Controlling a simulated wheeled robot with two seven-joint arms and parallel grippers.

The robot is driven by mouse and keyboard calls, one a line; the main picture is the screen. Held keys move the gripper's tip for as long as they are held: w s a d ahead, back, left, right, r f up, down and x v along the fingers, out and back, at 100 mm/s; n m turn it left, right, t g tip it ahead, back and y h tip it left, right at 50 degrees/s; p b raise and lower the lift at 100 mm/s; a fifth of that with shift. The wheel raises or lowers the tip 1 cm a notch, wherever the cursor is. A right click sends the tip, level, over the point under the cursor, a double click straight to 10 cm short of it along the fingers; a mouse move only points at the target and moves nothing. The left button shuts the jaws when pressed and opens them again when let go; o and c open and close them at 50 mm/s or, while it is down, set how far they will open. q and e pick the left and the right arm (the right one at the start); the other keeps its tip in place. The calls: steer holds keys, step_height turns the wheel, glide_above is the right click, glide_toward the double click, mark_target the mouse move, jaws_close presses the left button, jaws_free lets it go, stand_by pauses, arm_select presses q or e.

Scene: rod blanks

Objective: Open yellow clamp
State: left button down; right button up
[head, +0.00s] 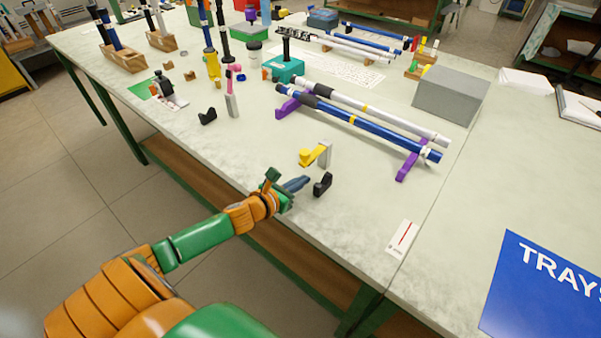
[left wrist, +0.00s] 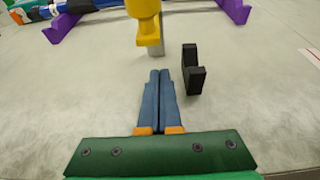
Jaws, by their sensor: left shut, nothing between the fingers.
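The yellow clamp (head: 308,157) stands near the front edge of the table, with a grey upright piece (head: 325,154) at its right end. In the left wrist view the yellow clamp (left wrist: 143,12) is at the top, cut off by the frame, with the grey piece (left wrist: 154,42) under it. I cannot tell whether the clamp is open. My left gripper (head: 305,181) is shut and empty, just in front of the clamp and apart from it. In the left wrist view its blue fingers (left wrist: 159,75) lie together, pointing at the clamp. My right gripper is not in view.
A black notched block (head: 322,185) stands close to the right of my left fingers; it also shows in the left wrist view (left wrist: 192,70). Behind the clamp, a blue rod (head: 375,127) and a white rod (head: 400,121) rest on purple supports (head: 408,165).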

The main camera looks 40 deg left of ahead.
arm_select(q)
step_height(320, 180, up, 2)
steer(key=shift+r+p, duration=0.25)
steer(key=shift+p, duration=0.15)
steer(key=shift+s+r+p, duration=0.25)
steer(key=shift+r+p, duration=0.1)
steer(key=shift+r, duration=0.3)
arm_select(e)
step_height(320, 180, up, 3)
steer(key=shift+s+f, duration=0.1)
arm_select(q)
steer(key=shift+w+f, duration=0.1)
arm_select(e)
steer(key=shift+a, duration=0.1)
